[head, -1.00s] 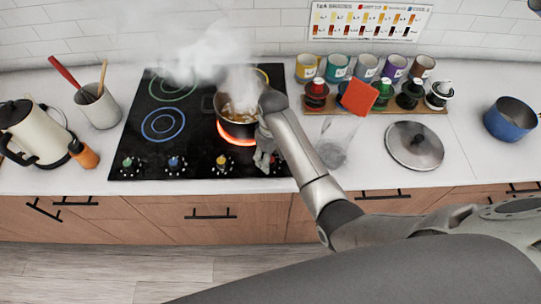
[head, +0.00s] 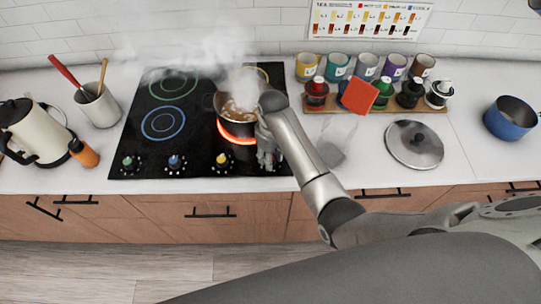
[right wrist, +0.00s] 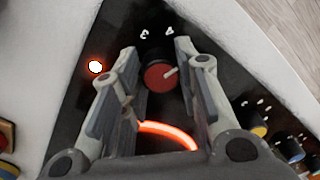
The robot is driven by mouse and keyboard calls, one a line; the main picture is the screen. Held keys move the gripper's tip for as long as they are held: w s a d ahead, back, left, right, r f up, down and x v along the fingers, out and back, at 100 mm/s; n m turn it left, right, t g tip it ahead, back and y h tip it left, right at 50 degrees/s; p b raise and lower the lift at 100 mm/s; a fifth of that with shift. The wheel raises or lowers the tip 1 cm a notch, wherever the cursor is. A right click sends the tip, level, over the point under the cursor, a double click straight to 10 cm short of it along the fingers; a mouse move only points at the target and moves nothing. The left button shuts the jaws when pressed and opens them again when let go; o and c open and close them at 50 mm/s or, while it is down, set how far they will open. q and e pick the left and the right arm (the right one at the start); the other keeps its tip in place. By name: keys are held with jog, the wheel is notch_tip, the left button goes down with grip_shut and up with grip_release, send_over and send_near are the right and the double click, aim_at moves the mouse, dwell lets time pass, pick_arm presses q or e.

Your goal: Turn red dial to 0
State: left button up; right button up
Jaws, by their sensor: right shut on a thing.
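The red dial (right wrist: 160,77) is at the cooktop's front edge in the right wrist view, with a white pointer line on its face slanting up and right. My right gripper (right wrist: 158,70) is shut on it, one finger at each side. In the head view my right gripper (head: 268,162) is at the front right of the black cooktop (head: 200,130), and it hides the dial there. The red burner (head: 238,139) glows under a steaming pot (head: 238,105). A light (right wrist: 95,67) glows beside the dial. My left gripper is out of view.
Green (head: 128,163), blue (head: 175,163) and yellow (head: 222,161) dials line the cooktop front to the left. A kettle (head: 33,133) stands left.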

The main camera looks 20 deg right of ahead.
jog(key=n, duration=0.6)
jog(key=shift+w, duration=0.1)
jog(key=n, duration=0.5)
jog(key=shift+n, duration=0.4)
jog(key=n, duration=0.6)
jog(key=shift+h, duration=0.3)
jog(key=n, duration=0.6)
jog(key=shift+a+n, duration=0.1)
jog(key=shift+n, duration=0.3)
jog(key=n+b, duration=0.1)
jog(key=n, duration=0.3)
jog(key=shift+n, duration=0.3)
jog(key=n+b, duration=0.1)
jog(key=n, duration=0.4)
jog(key=shift+f+n+t+b, duration=0.1)
jog(key=shift+n+t+b, duration=0.2)
jog(key=shift+n+b, duration=0.65)
jog(key=n+b, duration=0.3)
jog(key=b, duration=0.1)
jog(key=shift+b, duration=0.3)
jog(key=shift+n, duration=0.25)
